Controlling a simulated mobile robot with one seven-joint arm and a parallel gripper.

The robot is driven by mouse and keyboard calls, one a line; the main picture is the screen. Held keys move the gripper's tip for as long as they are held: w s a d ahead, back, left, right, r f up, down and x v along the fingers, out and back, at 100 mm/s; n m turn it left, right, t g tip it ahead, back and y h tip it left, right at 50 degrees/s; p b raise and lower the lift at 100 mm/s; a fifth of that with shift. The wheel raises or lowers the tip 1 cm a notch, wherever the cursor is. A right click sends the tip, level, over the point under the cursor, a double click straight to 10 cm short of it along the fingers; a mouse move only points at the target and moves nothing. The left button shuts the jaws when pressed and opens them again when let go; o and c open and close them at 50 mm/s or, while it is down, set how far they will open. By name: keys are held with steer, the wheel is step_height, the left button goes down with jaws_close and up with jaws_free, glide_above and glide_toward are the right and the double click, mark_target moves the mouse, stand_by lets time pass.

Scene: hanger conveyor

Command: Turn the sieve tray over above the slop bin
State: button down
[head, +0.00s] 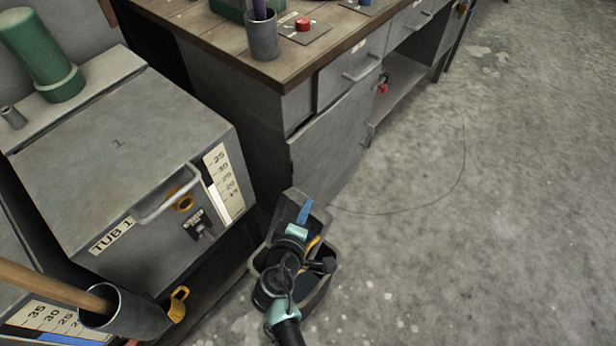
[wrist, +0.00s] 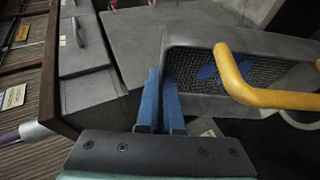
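The grey sieve tray (head: 291,207) shows in the head view just past my wrist, over the far end of the dark slop bin (head: 327,286). In the wrist view the tray (wrist: 200,36) has a dark mesh floor with blue patches and a thick yellow handle (wrist: 275,97) crossing in front. My gripper (wrist: 161,74) has its blue fingers nearly together at the tray's near-left edge, apart from the handle. They appear shut on that edge; the contact itself is partly hidden. The tray looks tilted. My wrist covers much of the bin.
Tub 1 (head: 130,160), with a front handle and level scale, stands left. A workbench (head: 330,130) with a grey cup (head: 262,36) and red button (head: 303,24) stands behind. A wooden-handled tool in a grey holder (head: 135,315) is lower left. Open floor (head: 480,220) lies right.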

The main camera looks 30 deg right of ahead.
steer(key=s+a+r+n+t+h+b, duration=0.1)
steer(key=a+t+h+b, duration=0.5)
steer(key=b, duration=1.7)
steer(key=s+n, duration=0.1)
steer(key=n, duration=0.1)
steer(key=shift+s+a+n+b, duration=0.2)
steer(key=shift+a+n+b, duration=0.1)
steer(key=shift+a+b, duration=0.1)
steer(key=shift+a+r+h, duration=0.1)
steer(key=shift+r+h, duration=0.15)
steer(key=shift+h, duration=0.05)
steer(key=shift+r, duration=0.1)
steer(key=g+p, duration=0.1)
steer(key=p, duration=0.2)
steer(key=shift+r, duration=0.2)
steer(key=m+g+y+p, duration=0.2)
steer(key=g+y+p, duration=0.1)
steer(key=p, duration=0.9)
steer(key=shift+m+y+p, duration=0.3)
steer(key=shift+y+p, duration=0.05)
steer(key=shift+y, duration=0.25)
steer(key=shift+f+g+p, duration=0.2)
steer(key=shift+g+p, duration=0.2)
steer(key=shift+p, duration=0.3)
